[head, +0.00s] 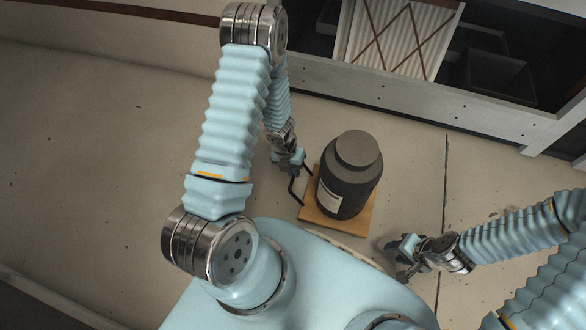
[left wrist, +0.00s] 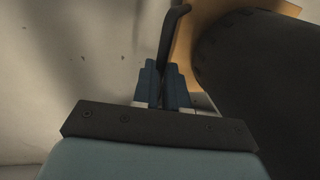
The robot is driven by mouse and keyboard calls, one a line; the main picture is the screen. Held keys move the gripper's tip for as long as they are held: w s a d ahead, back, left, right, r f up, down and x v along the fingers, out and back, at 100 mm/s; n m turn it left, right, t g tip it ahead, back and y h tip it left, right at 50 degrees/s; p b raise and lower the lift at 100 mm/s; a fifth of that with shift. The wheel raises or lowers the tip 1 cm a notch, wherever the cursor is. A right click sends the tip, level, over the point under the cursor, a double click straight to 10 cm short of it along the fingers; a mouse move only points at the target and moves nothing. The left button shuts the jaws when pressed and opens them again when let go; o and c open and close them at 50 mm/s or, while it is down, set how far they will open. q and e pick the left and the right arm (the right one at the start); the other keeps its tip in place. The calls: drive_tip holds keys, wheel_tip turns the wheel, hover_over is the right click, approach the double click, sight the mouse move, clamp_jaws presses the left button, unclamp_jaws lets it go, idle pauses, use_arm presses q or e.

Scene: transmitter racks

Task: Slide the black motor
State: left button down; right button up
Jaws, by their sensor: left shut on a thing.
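The black motor (head: 349,177) is a dark cylinder with a narrower round top and a pale label. It stands upright on a flat tan wooden base (head: 325,222) on the floor. A thin black bent handle (head: 293,190) sticks out at the left side of the base. My left gripper (head: 294,168) is shut on this handle, left of the motor. In the left wrist view the blue fingers (left wrist: 163,85) close around the black handle (left wrist: 172,35), with the motor (left wrist: 260,75) to the right. My right gripper (head: 398,258) is empty, low to the right of the motor; its fingers look spread.
A grey rack or cabinet (head: 420,90) runs along the back, with a white ribbed panel (head: 400,38) and dark open boxes (head: 497,75). The floor to the left is clear. A dark seam (head: 445,180) crosses the floor right of the motor.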

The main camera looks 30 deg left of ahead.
use_arm(q)
drive_tip(key=s+a+p, duration=0.2)
drive_tip(key=a, duration=0.7)
drive_tip(key=shift+s+a+p, duration=0.15)
drive_tip(key=shift+a+p, duration=0.2)
drive_tip(key=c, duration=1.2)
unclamp_jaws()
drive_tip(key=shift+o, duration=0.2)
wheel_tip(320, 180, up, 14)
drive_tip(key=a+p, duration=0.2)
drive_tip(key=p, duration=0.3)
drive_tip(key=shift+s+a+f, duration=0.2)
drive_tip(key=shift+s+a, duration=0.1)
